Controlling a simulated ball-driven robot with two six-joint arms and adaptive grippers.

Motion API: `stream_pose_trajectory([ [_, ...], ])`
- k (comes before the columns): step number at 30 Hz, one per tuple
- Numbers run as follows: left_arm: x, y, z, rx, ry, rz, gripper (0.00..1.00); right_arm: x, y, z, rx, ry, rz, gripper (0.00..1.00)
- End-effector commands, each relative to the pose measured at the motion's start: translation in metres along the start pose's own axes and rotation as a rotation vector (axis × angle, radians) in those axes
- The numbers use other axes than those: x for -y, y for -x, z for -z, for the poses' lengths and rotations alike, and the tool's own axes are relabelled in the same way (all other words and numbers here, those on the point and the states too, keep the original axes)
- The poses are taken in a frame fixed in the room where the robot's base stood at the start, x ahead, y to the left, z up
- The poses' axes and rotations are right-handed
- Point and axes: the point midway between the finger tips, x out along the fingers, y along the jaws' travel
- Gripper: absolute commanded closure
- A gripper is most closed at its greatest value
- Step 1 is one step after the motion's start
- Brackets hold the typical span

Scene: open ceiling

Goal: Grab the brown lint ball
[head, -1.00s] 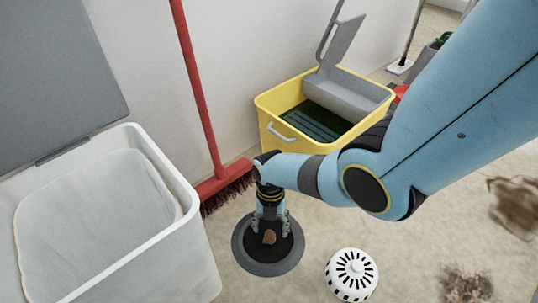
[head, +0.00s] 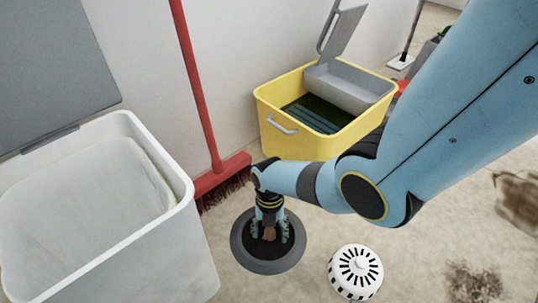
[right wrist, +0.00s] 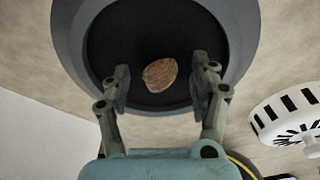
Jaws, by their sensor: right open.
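The brown lint ball (right wrist: 160,73) lies on the dark inside of a round grey drain (right wrist: 235,25) in the floor. In the head view the lint ball (head: 269,234) shows between the fingers of my right gripper (head: 270,236), which points down over the drain (head: 268,266). In the right wrist view my right gripper (right wrist: 162,88) is open, with one finger on each side of the ball and a gap on both sides. My left gripper is not in view.
A white slotted strainer cap (head: 355,271) stands on the floor right of the drain; it also shows in the right wrist view (right wrist: 290,112). A white bin (head: 175,245) is at left, a red broom (head: 199,90) and a yellow bucket (head: 300,146) behind. Dirt patches (head: 473,283) mark the floor at right.

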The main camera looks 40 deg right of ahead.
Motion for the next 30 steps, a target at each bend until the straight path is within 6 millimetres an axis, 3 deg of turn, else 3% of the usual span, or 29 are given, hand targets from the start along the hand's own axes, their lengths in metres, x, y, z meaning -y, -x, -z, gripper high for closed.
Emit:
stream_pose_trajectory([
  [6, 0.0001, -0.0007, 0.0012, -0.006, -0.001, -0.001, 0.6, -0.0006, 0.0004, -0.0004, 0.001, 0.0, -0.001, 0.38],
  [15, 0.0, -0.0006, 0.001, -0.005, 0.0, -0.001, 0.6, -0.0004, 0.0003, -0.0003, 0.001, 0.0, -0.001, 0.73],
  [30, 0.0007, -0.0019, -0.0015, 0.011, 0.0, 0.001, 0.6, -0.0006, 0.0029, -0.0003, 0.001, 0.0, -0.001, 0.74],
])
